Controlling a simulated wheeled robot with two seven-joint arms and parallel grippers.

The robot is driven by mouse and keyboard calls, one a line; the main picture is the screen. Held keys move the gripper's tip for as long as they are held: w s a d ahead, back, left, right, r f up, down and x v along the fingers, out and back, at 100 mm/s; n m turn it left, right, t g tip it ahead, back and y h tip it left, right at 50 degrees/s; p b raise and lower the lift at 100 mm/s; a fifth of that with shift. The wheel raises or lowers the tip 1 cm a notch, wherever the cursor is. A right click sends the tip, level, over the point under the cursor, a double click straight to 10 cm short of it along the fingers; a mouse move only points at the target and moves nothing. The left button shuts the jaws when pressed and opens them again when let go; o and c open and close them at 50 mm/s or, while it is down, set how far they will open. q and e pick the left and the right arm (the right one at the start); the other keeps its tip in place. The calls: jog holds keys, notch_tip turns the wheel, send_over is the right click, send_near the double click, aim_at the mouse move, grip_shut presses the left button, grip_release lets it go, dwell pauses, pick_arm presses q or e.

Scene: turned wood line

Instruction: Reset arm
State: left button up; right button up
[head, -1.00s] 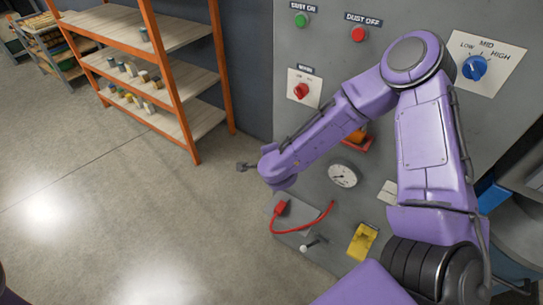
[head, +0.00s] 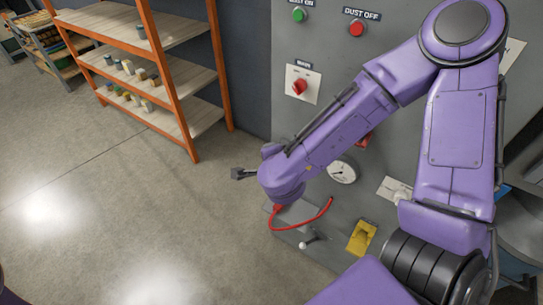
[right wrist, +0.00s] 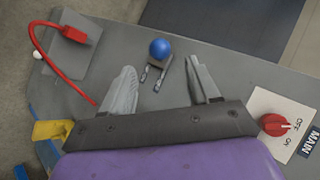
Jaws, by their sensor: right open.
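My purple right arm reaches across a grey control panel (head: 330,60) in the head view. Its gripper (head: 241,173) points left, seen small and side-on. In the right wrist view the gripper (right wrist: 162,66) is open, its two grey fingers spread apart with nothing held. A blue ball knob (right wrist: 160,48) on a small slotted fitting shows between and just beyond the fingertips; I cannot tell whether they touch it. In the head view my arm hides this knob. My left gripper is not in view.
The panel carries a red MAIN switch (head: 299,87), a green button (head: 298,15), a red DUST OFF button (head: 357,28), a gauge (head: 342,171), a red cable (head: 305,226), a white-knobbed lever (head: 306,244) and a yellow part (head: 361,238). Orange shelving (head: 184,120) stands left over open floor.

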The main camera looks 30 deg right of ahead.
dwell(0.5)
jog(key=s+f+n+g+y, duration=0.1)
jog(key=s+f+n, duration=0.2)
jog(key=f+n, duration=0.3)
jog(key=s+f+n+g, duration=0.1)
jog(key=s+f+n, duration=0.2)
jog(key=f, duration=0.5)
jog(key=s+d+f+n+g, duration=0.1)
jog(key=s+f+n+g, duration=0.1)
jog(key=s+f, duration=0.3)
jog(key=s+d+f+n+g, duration=0.1)
jog(key=s+f, duration=0.4)
jog(key=s, duration=0.7)
jog(key=shift+s+d+f+n+g, duration=0.3)
jog(key=shift+f+n+g, duration=0.15)
jog(key=shift+n, duration=0.65)
